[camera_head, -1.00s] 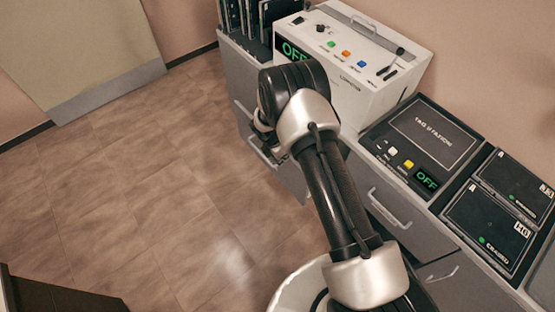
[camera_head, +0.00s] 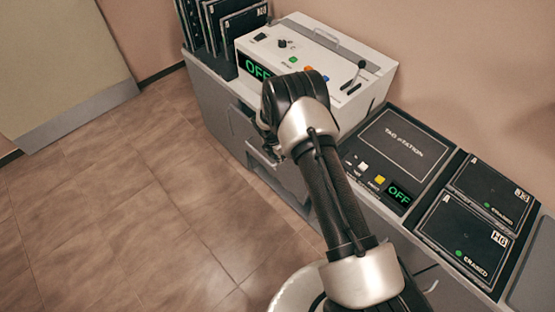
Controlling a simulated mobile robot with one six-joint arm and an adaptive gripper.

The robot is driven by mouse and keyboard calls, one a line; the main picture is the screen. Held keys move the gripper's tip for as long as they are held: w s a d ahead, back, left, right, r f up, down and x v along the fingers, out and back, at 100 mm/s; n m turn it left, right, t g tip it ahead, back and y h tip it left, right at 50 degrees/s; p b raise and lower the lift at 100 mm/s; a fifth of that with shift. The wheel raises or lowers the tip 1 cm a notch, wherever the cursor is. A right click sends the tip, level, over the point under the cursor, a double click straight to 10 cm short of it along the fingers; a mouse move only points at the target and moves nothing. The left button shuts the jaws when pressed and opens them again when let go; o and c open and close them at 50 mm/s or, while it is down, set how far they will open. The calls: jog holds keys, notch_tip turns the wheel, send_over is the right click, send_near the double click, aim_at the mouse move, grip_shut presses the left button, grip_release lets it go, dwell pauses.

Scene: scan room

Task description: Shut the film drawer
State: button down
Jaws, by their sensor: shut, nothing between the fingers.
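The grey counter front has a drawer (camera_head: 285,181) with a bar handle, below the white machine; I take it for the film drawer. It seems to stand out a little from the front, but my wrist covers part of it, so how far is unclear. My gripper (camera_head: 264,139) is mostly hidden behind my dark wrist. Only a small part shows, by the drawer handle, and it looks shut and empty. I cannot tell whether it touches the drawer.
On the counter stand the white machine (camera_head: 315,58) with a lit OFF display, upright black cassettes (camera_head: 240,30), a tag station (camera_head: 398,146) also showing OFF, and flat cassettes (camera_head: 462,238) marked ERASED. The tiled floor (camera_head: 120,220) at left is clear.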

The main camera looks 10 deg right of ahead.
jog(key=shift+w+d, duration=0.25)
jog(key=shift+d, duration=0.1)
dwell(0.3)
